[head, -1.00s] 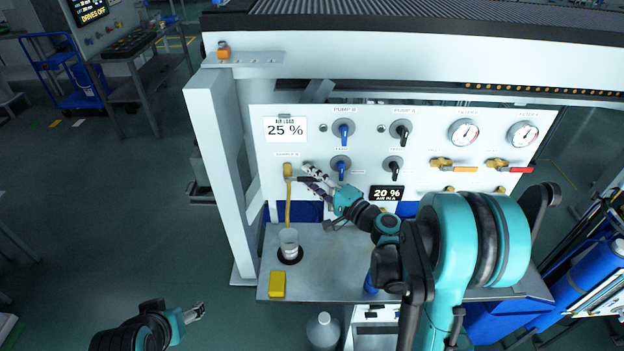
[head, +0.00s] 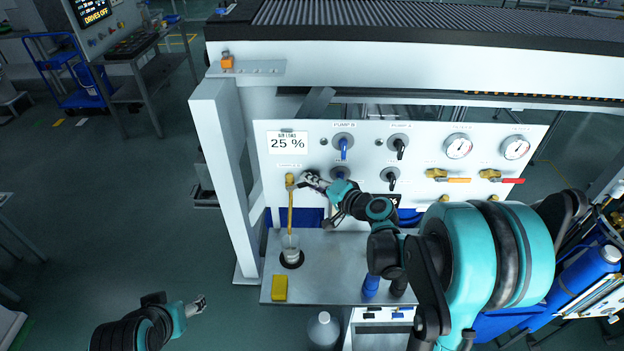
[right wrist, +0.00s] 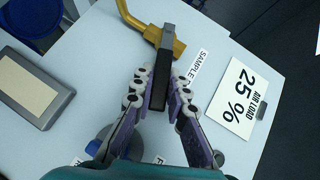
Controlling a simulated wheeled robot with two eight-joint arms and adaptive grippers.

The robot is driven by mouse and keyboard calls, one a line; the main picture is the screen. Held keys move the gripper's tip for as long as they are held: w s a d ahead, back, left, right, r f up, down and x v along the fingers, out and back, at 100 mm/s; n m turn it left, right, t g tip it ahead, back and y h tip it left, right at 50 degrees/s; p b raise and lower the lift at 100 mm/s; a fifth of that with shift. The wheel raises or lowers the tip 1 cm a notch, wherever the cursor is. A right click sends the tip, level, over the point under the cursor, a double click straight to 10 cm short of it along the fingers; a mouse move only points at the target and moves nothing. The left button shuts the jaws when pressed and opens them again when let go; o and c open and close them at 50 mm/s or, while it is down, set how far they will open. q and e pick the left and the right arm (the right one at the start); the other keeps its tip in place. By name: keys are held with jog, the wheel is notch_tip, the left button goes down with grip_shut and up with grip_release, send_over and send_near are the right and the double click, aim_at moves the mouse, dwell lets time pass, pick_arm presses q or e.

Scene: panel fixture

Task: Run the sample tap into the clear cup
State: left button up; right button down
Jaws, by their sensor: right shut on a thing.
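The brass sample tap (head: 290,182) is on the panel's left side, with a thin yellow tube or stream (head: 290,212) below it; I cannot tell which. The clear cup (head: 290,242) stands upright on a dark round pad (head: 291,260) under the tap. My right gripper (head: 307,179) is at the tap. In the right wrist view my right gripper (right wrist: 160,95) is shut on the tap's dark lever (right wrist: 165,60), beside the brass body (right wrist: 148,28). My left gripper (head: 199,304) is low at the left, away from the panel; its jaws are too small to judge.
A yellow block (head: 280,288) lies on the shelf (head: 325,265) in front of the cup. A blue bottle (head: 371,286) stands further right. Pump knobs (head: 343,142), gauges (head: 458,147) and red-handled valve (head: 510,180) are on the panel. A white post (head: 216,165) borders it at left.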

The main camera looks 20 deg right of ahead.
jog(key=c, duration=1.5)
grip_release()
jog(key=v, duration=1.2)
